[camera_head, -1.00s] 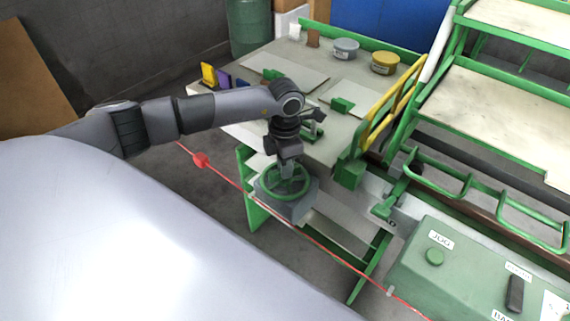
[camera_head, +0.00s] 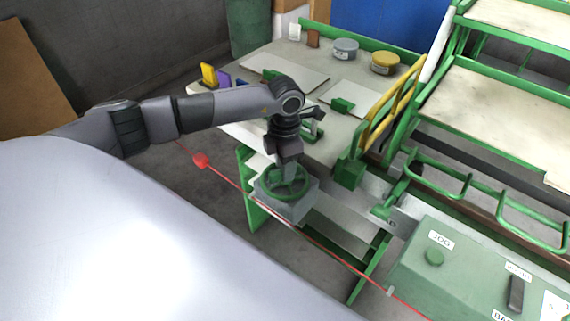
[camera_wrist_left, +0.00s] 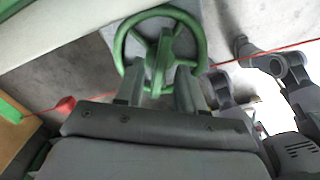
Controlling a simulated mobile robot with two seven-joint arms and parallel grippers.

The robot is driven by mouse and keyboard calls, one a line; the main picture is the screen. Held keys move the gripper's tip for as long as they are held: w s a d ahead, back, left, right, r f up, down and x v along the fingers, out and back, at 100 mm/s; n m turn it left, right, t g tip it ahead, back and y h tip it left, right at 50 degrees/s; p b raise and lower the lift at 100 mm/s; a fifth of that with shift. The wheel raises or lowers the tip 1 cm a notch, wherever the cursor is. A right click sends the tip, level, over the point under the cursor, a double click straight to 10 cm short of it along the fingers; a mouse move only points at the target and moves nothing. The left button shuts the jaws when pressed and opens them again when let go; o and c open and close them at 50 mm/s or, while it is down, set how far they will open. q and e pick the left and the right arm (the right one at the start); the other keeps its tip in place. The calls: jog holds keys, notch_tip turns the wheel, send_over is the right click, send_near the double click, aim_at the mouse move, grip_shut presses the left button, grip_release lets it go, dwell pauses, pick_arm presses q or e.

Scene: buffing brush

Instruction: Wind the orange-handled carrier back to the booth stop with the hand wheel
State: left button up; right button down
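The green hand wheel (camera_head: 268,190) lies flat on a grey box (camera_head: 298,212) at the front left corner of the bench. It also shows in the left wrist view (camera_wrist_left: 121,42), with a round rim and spokes. My left gripper (camera_head: 287,178) points down into the wheel from above. In the left wrist view the two fingers of my left gripper (camera_wrist_left: 160,88) stand apart, with a green spoke between them; I see no clear grip on it. My right gripper is out of view. I cannot make out an orange-handled carrier or the booth stop.
A red cord with a red bead (camera_head: 200,160) runs in front of the wheel. A green control box (camera_head: 470,262) stands at the lower right. Green racks (camera_head: 500,110) and a yellow rail (camera_head: 385,115) are on the right. Tins (camera_head: 385,63) stand at the back of the bench.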

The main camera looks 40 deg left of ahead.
pick_arm(q)
notch_tip(320, 180, up, 7)
jog(key=shift+f, duration=0.1)
dwell(0.4)
